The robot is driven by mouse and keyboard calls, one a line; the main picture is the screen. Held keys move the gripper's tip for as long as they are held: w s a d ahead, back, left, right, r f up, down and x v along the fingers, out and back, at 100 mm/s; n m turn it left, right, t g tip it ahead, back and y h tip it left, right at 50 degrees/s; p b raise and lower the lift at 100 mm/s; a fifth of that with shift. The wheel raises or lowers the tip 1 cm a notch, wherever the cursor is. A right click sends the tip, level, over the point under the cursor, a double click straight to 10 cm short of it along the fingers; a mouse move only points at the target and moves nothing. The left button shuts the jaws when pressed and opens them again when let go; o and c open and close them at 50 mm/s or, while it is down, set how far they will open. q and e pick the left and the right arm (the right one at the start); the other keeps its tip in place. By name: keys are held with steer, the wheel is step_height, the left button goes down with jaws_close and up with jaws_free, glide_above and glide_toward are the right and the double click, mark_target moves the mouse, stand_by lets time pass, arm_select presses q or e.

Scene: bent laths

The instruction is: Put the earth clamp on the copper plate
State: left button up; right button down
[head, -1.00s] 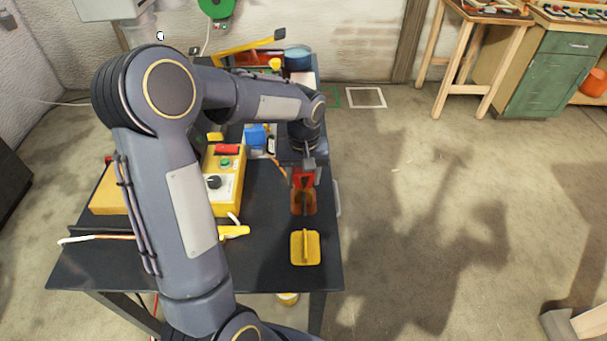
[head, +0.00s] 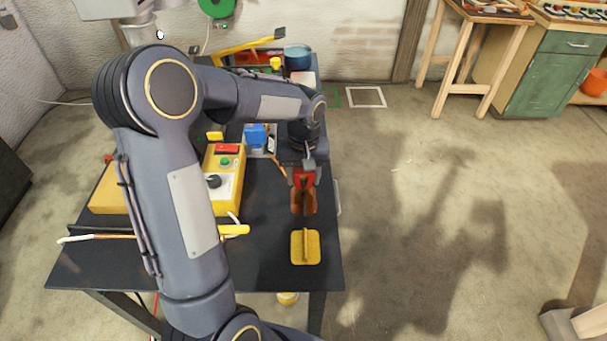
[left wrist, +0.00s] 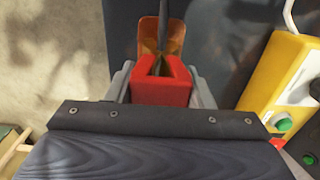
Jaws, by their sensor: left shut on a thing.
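The red earth clamp (head: 304,181) is held in my left gripper (head: 304,172) above the table's right side. In the left wrist view the clamp (left wrist: 161,92) sits between the two grey fingers (left wrist: 161,88), its V-shaped mouth facing away from the wrist. The copper plate (head: 309,203) lies just in front of the clamp; an orange-brown part of it (left wrist: 148,35) also shows in the wrist view. A thin dark upright edge stands on it, in line with the mouth. I cannot tell whether clamp and plate touch. My right gripper is out of view.
A yellow block with a ridge (head: 306,247) lies nearer on the dark table (head: 270,270). A yellow control box (head: 229,180) stands to the left, with a yellow-handled tool (head: 234,230) in front. A blue item (head: 256,135) is farther back. The table's right edge is close.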

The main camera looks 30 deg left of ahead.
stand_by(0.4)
arm_select(q)
steer(key=o, duration=1.3)
step_height(320, 180, up, 8)
steer(key=shift+f, duration=0.2)
steer(key=shift+s+r, duration=0.3)
steer(key=shift+s, duration=0.05)
steer(key=s+d+m+t+h, duration=0.2)
steer(key=s+d, duration=0.1)
steer(key=s, duration=0.7)
steer(key=s+d+m+t+h, duration=0.1)
steer(key=s+d+m+t, duration=0.1)
steer(key=s, duration=0.9)
steer(key=shift+s+d+r+m+t+h, duration=0.2)
steer(key=shift+d+m+t+h, duration=0.2)
steer(key=shift+d+t, duration=0.55)
